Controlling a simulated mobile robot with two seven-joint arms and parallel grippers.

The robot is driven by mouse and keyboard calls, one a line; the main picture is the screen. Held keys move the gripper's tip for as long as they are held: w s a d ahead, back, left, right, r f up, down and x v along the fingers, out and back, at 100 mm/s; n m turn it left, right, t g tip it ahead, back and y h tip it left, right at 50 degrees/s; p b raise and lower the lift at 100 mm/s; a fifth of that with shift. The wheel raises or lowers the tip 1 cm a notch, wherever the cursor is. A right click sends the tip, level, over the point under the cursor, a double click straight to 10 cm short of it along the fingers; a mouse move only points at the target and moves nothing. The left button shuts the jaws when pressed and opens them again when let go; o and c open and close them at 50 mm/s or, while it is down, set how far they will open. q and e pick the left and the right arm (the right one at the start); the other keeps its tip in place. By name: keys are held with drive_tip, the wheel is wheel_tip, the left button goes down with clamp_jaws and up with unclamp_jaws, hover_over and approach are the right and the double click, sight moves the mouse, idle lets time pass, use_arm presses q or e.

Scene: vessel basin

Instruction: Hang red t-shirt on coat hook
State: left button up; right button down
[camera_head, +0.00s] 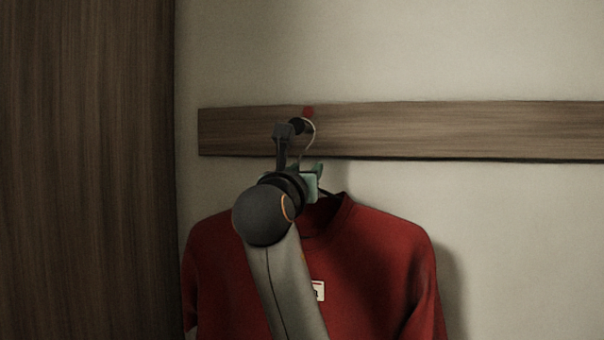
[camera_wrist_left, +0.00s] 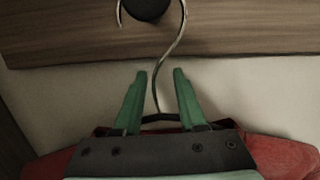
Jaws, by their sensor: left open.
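The red t-shirt (camera_head: 385,250) hangs upright on a hanger in front of the wall, with a small white label on its chest. The hanger's wire hook (camera_head: 314,136) rises from the collar to the wooden rail. In the left wrist view the wire hook (camera_wrist_left: 182,32) curves either side of a dark round coat hook (camera_wrist_left: 150,8); its top is cut off, so contact is unclear. My left gripper (camera_head: 317,173) is at the collar. In its wrist view the green fingers (camera_wrist_left: 159,76) are apart, with the hanger's stem between them. My right gripper is not in view.
The wooden rail (camera_head: 450,130) runs across the pale wall (camera_head: 430,50). A tall dark wood panel (camera_head: 85,170) stands at the left, close to the shirt's sleeve. Right of the shirt is clear.

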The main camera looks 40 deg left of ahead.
use_arm(q)
drive_tip(key=b+v, duration=0.3)
drive_tip(key=v, duration=0.9)
drive_tip(key=shift+s, duration=0.2)
drive_tip(key=shift+d, duration=0.1)
